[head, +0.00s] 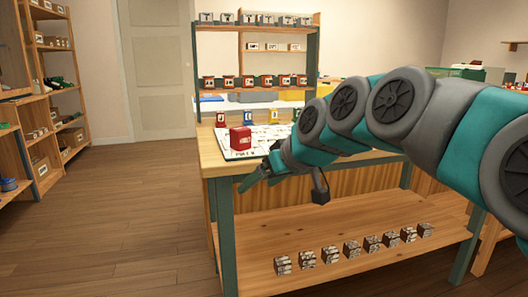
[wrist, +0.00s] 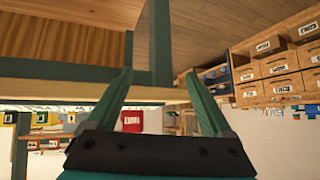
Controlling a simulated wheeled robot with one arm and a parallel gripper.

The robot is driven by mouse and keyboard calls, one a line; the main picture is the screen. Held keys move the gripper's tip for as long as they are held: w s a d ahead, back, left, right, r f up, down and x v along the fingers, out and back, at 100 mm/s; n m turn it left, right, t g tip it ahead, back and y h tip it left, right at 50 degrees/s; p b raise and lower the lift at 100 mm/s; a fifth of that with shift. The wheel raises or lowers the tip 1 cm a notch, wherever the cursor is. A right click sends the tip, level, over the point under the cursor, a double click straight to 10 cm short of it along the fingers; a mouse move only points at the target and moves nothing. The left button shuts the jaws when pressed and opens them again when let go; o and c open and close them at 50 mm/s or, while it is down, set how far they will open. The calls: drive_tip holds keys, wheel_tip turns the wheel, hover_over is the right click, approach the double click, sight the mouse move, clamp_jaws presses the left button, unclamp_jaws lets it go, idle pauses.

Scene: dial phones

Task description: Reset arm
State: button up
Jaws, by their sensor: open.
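My gripper (head: 258,178) shows in the head view at the front left edge of the wooden workbench (head: 215,166), with my teal and grey arm reaching in from the right. In the wrist view my gripper (wrist: 158,84) has its two green fingers spread wide apart, with nothing between them. A red box-shaped item (head: 240,138) stands on a white printed sheet (head: 238,154) on the bench top, behind and left of my gripper. My arm hides the right part of the bench top.
Small patterned blocks (head: 330,255) stand in a row on the bench's lower shelf. A rack (head: 258,88) with red items rises behind the bench. Shelves (head: 45,90) line the left wall. The wooden floor (head: 130,210) left of the bench is clear.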

drive_tip(key=s+d+f+m+g+h+p, duration=0.1)
drive_tip(key=s+d+f, duration=0.4)
drive_tip(key=s, duration=0.6)
drive_tip(key=s+d+f+m+g+h+p, duration=0.2)
drive_tip(key=s+d+f+m+g+h, duration=0.1)
drive_tip(key=s+f, duration=0.5)
drive_tip(key=s+d+f+m+g+h+p, duration=0.1)
drive_tip(key=s+d+f+g, duration=0.3)
drive_tip(key=s, duration=0.9)
drive_tip(key=d+f+m+h, duration=0.1)
drive_tip(key=d+f, duration=0.1)
drive_tip(key=d, duration=0.1)
drive_tip(key=shift+s+f+m+g+p, duration=0.3)
drive_tip(key=shift+s+f+p, duration=0.05)
drive_tip(key=shift+s+f, duration=0.05)
drive_tip(key=shift+d, duration=0.1)
